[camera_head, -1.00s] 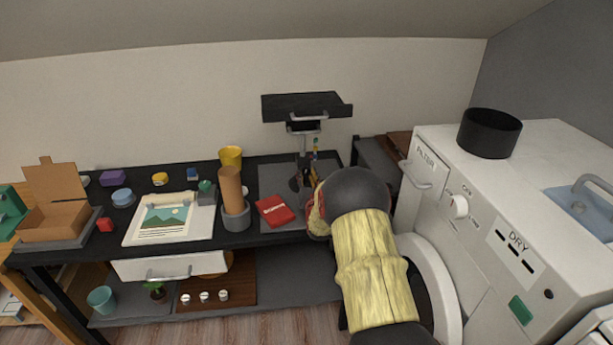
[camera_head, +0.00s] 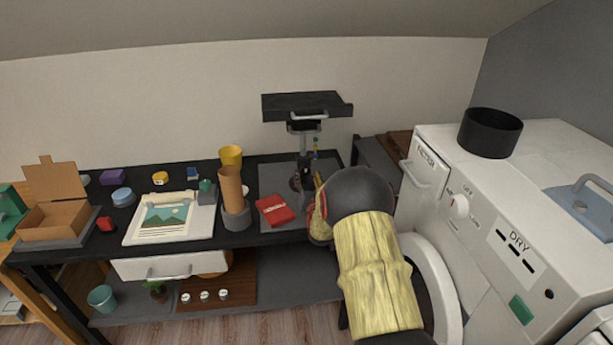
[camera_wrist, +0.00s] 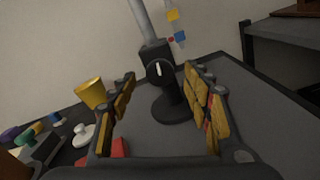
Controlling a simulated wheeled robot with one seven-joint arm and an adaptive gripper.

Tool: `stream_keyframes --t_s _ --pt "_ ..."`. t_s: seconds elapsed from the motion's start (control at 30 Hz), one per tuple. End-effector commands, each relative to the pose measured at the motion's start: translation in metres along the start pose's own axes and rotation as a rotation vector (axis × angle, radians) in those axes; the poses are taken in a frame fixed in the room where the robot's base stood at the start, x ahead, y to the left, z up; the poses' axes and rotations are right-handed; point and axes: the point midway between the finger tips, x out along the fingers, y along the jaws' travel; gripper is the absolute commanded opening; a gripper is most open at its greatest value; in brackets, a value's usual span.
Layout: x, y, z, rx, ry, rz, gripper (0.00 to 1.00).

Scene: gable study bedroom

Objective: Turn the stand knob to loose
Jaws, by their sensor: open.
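The stand (camera_head: 303,142) stands on the grey mat at the right end of the black desk, with a dark tray-like top. In the wrist view its knob (camera_wrist: 159,70) is a round black disc with a white mark, on the dark block of the stand above a round base (camera_wrist: 171,107). The white mark points nearly straight up. My gripper (camera_wrist: 164,100) is open, with its yellow-padded fingers on either side of the stand's lower part and the knob ahead between them, apart from both. In the head view my wrist hides most of the gripper.
A red book (camera_head: 275,210) lies left of my gripper. A yellow cup (camera_head: 231,157) and a tall brown cylinder in a grey holder (camera_head: 236,216) stand further left. The white dryer (camera_head: 470,230) is close on the right of my arm.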

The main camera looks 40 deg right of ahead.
Motion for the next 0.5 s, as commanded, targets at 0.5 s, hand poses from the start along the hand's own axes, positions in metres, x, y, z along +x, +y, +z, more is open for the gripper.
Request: stream_keyframes --t_s 0.5 --pt "-0.09 0.0 0.0 0.0 0.001 0.0 0.5"
